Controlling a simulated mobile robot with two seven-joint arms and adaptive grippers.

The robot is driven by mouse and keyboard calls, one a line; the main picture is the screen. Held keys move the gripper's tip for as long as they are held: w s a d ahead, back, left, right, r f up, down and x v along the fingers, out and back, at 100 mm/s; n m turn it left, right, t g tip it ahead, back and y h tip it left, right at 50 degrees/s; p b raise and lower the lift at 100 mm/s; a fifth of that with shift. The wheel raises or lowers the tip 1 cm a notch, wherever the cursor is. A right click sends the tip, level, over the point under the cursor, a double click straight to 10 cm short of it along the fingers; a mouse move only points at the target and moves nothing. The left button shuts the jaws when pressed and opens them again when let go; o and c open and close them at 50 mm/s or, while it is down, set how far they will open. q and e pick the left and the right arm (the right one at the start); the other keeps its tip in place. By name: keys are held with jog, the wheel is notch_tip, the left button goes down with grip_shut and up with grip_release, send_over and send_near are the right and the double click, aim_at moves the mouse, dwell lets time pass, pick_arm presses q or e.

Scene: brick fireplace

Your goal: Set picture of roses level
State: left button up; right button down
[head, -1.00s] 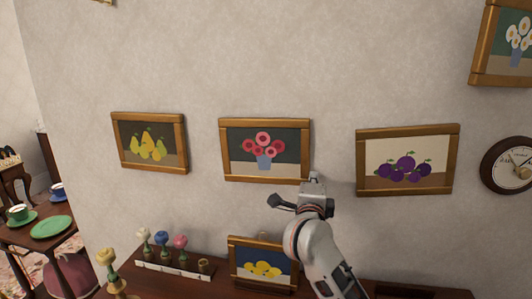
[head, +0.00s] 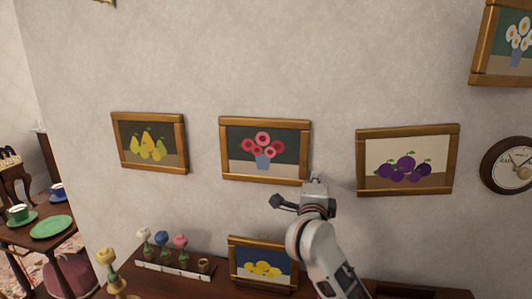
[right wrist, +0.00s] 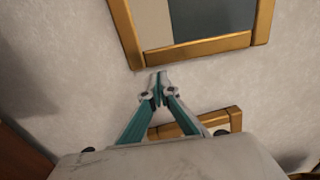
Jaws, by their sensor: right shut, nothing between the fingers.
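The picture of roses (head: 264,167) hangs mid-wall in a gold-brown wooden frame. It shows red-pink flowers in a blue vase on a dark ground. Its lower edge runs slightly down to the right in the head view; how much of that is real tilt I cannot tell. My right gripper (head: 315,180) is shut and empty by the frame's lower right corner. In the right wrist view its fingertips (right wrist: 158,77) lie close to a corner of the roses frame (right wrist: 205,47); whether they touch it I cannot tell. My left gripper is out of view.
The pears picture (head: 149,147) hangs left, the plums picture (head: 406,162) and a round clock (head: 508,165) right. A lemons picture (head: 262,268) stands below on a wooden shelf, beside flower ornaments (head: 162,242). Bare wall lies above the roses.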

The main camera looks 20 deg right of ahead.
jog(key=d+v, duration=0.1)
jog(key=v, duration=0.7)
jog(key=shift+s, duration=0.3)
dwell(0.4)
dwell(0.3)
